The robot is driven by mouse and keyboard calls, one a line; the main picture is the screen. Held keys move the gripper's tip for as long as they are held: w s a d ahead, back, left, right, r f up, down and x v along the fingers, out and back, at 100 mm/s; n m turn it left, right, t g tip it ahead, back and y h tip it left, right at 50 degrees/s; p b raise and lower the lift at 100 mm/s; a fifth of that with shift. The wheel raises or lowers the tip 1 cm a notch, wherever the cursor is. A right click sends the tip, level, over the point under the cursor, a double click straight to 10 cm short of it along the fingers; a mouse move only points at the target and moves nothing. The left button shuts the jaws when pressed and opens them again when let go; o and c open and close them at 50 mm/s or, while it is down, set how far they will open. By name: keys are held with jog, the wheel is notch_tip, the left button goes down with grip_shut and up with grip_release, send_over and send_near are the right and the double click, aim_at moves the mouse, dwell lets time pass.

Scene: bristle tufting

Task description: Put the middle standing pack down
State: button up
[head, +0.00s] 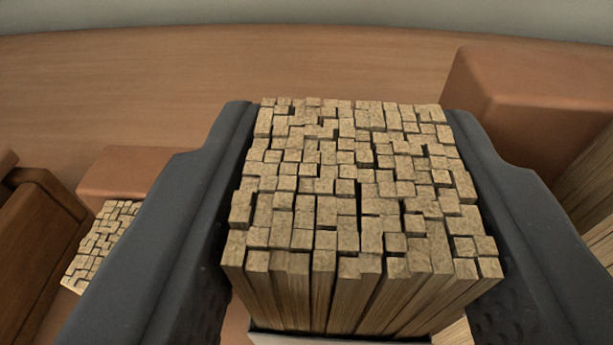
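A pack of tan square-ended bristles (350,190) stands upright in the middle of the head view, its uneven top ends facing me. My gripper (350,130) has its two dark fingers on the left and right sides of this pack, and they appear to press against it. A pale band or edge (330,338) shows at the pack's lower front. The pack's bottom is hidden, so I cannot tell whether it touches a surface.
Another bristle pack (103,240) shows at the left beside a brown block (125,172). A larger brown block (540,95) is at the right, with more bristles (590,185) at the right edge. A dark wooden piece (40,235) stands at far left. Bare wood (220,65) lies behind.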

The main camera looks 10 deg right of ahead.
jog(key=shift+w, duration=0.25)
jog(key=shift+s+a+f+b, duration=0.15)
jog(key=shift+f+b, duration=0.75)
jog(key=shift+f, duration=0.85)
jog(key=shift+f, duration=0.15)
jog(key=o, duration=1)
jog(key=shift+f, duration=0.1)
jog(key=shift+d+r, duration=0.2)
jog(key=shift+p+v, duration=1.45)
jog(key=shift+v, duration=4.5)
jog(key=shift+a, duration=0.15)
